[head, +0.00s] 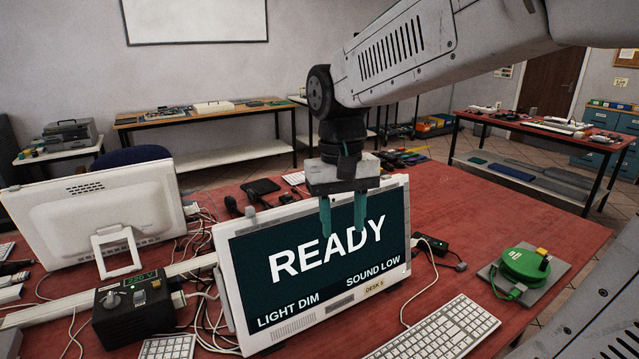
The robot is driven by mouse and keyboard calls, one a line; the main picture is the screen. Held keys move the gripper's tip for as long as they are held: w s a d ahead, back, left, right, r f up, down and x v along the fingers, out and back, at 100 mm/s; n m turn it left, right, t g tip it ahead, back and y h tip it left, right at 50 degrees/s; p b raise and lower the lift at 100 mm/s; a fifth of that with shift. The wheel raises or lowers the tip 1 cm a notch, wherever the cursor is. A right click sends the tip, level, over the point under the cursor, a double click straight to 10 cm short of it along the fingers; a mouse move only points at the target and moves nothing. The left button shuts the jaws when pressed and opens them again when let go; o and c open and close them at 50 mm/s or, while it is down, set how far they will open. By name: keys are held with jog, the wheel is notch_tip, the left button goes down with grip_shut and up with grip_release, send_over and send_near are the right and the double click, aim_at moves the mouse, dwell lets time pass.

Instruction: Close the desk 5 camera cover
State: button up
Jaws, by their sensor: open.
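The desk 5 monitor (222,262) is a white-framed screen, tilted back on the red desk. It reads READY, LIGHT DIM and SOUND LOW, and a DESK 5 label (375,287) is on its lower frame. My gripper (342,228) points down with two teal fingers apart and nothing between them. In the picture, the fingers overlap the upper part of the screen; I cannot tell if they touch it.
A second white monitor (105,215) stands at the left, seen from behind. A black control box (133,308) and tangled white cables are left of the desk 5 screen. A keyboard (440,330) and a green cable reel (524,264) are at the right. Bare red desktop lies behind them.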

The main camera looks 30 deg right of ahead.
jog(key=w+d+m, duration=0.2)
jog(key=w+m, duration=0.1)
jog(key=w, duration=0.3)
jog(key=w+d+r+m+g, duration=0.1)
jog(key=w+d+m, duration=0.1)
jog(key=w, duration=0.3)
jog(key=w+d+r+m, duration=0.1)
jog(key=w+m, duration=0.3)
jog(key=w, duration=0.2)
jog(key=shift+w+d+r, duration=0.15)
jog(key=shift+w+d, duration=0.2)
jog(key=shift+d, duration=0.05)
jog(key=f+m, duration=0.1)
jog(key=m, duration=0.1)
jog(key=f+m, duration=0.1)
jog(key=f, duration=0.1)
jog(key=f+m, duration=0.1)
jog(key=m, duration=0.1)
jog(key=shift+d+f+m, duration=0.15)
jog(key=shift+d+m, duration=0.1)
jog(key=shift+m, duration=0.05)
